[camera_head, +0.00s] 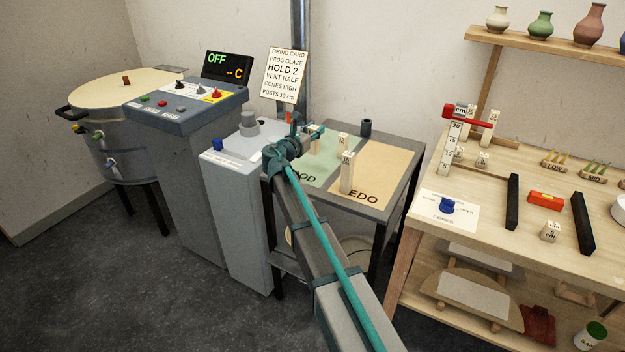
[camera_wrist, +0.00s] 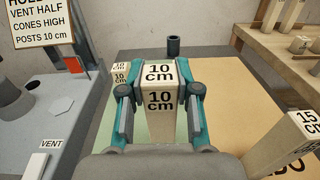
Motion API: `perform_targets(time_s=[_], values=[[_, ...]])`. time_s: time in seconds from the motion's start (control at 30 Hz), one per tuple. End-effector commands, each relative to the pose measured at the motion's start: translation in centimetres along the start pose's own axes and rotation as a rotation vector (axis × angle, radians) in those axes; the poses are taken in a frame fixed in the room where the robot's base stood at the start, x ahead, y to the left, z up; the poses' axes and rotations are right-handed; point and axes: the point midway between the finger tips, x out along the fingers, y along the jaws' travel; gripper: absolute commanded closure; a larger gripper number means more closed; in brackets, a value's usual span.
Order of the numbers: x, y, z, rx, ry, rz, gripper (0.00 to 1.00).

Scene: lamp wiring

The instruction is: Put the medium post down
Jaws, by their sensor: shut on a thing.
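The medium post (camera_wrist: 160,102), a pale block marked 10 cm, stands upright between the two fingers of my gripper (camera_wrist: 160,92) in the wrist view. The fingers are shut on it from both sides. Its foot is hidden, so I cannot tell whether it touches the table. In the head view my gripper (camera_head: 292,143) is over the left side of the table with the green area (camera_head: 318,174) and the tan area (camera_head: 385,165). Another 10 cm post (camera_wrist: 120,74) is farther off to the left in the wrist view. A 15 cm post (camera_wrist: 290,145) stands close on the right.
A dark cup (camera_head: 366,128) stands at the table's back edge. The grey control stand (camera_head: 232,170) is just left of the table, with a firing card (camera_head: 287,75) behind. A wooden bench (camera_head: 480,215) stands at the right. Bare tan surface lies right of my gripper.

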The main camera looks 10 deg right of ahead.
Motion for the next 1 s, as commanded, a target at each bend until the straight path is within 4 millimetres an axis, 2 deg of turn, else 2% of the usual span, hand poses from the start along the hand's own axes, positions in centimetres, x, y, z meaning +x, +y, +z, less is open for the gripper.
perform_targets(time_s=[0.03, 0.1, 0.2, 0.3, 0.6, 0.87, 1.0], values=[[1.3, 0.9, -0.2, 0.002, -0.006, 0.007, 1.0], [2.3, 1.4, 0.3, 0.001, -0.009, 0.015, 1.0], [3.2, 1.9, 0.9, 0.001, -0.013, 0.025, 1.0], [3.5, 2.1, 0.7, -0.001, -0.015, 0.029, 1.0], [3.6, 2.0, -3.8, -0.004, -0.015, 0.031, 1.0], [3.6, 2.1, -5.6, -0.003, -0.015, 0.031, 1.0], [3.7, 2.1, -7.4, -0.003, -0.015, 0.031, 1.0]])
